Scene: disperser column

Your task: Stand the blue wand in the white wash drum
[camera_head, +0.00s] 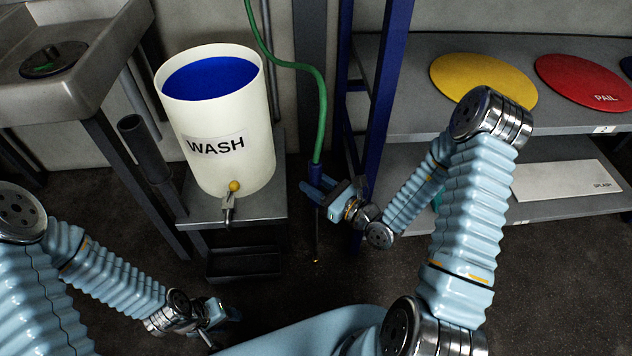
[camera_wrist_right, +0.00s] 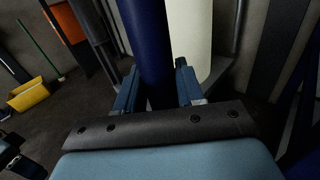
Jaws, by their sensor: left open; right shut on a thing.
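The white wash drum (camera_head: 228,150), labelled WASH, stands upright on a grey stand and has blue inside its open top. The blue wand (camera_head: 316,172) hangs about upright to the right of the drum, apart from it, with a green hose at its top and a thin dark rod running down to a small orange tip. My right gripper (camera_head: 318,193) is shut on the wand's blue grip; the right wrist view shows the wand (camera_wrist_right: 150,45) between the fingers, with the drum (camera_wrist_right: 188,35) behind. My left gripper (camera_head: 222,314) is open and empty, low at the front.
A green hose (camera_head: 310,68) runs down to the wand. A tap with a yellow knob (camera_head: 234,187) sticks out of the drum's front. A dark tube (camera_head: 146,150) stands left of the drum, below a sink (camera_head: 75,85). Blue posts (camera_head: 385,90) and a shelf with lids are at the right.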

